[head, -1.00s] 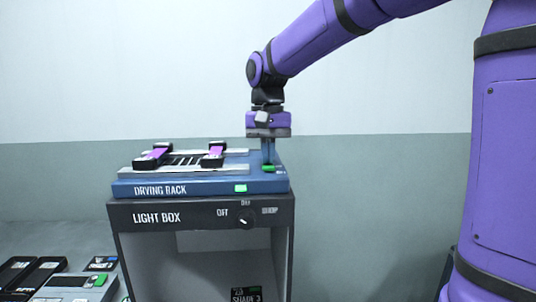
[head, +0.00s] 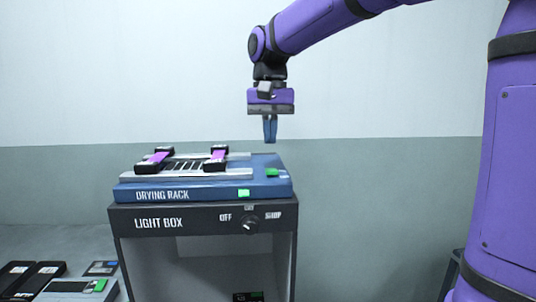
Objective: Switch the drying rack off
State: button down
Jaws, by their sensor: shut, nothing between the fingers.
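The drying rack (head: 205,191) is a blue slab lying on top of the light box. A green button (head: 271,173) is on its top near the right end. A small green light (head: 244,193) glows on its front face. My gripper (head: 270,141) points straight down above the button, shut and empty, with a clear gap between its fingertips and the rack.
Two purple webbing pieces with black ends (head: 155,161) lie on the rack's grey rails. The light box (head: 185,220) has a knob (head: 249,226) on its front. Black and grey devices (head: 75,287) lie at lower left.

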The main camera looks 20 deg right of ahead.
notch_tip(320, 180, up, 8)
jog(key=shift+w+d+r, duration=0.2)
jog(key=shift+w+d, duration=0.05)
jog(key=shift+w, duration=0.1)
dwell(0.4)
jog(key=s+d+f+n+t, duration=0.25)
jog(key=s+f, duration=0.55)
jog(key=s, duration=0.4)
jog(key=s+d+f+n+t, duration=0.1)
jog(key=s+d+f+t, duration=0.25)
jog(key=s+f, duration=0.6)
notch_tip(320, 180, up, 18)
jog(key=m+g, duration=0.4)
jog(key=g, duration=0.3)
send_over(271, 170)
jog(key=w, duration=0.2)
jog(key=shift+n, duration=0.25)
jog(key=f, duration=0.4)
jog(key=s+f, duration=0.1)
jog(key=f, duration=0.4)
jog(key=s+f, duration=0.1)
jog(key=f, duration=0.4)
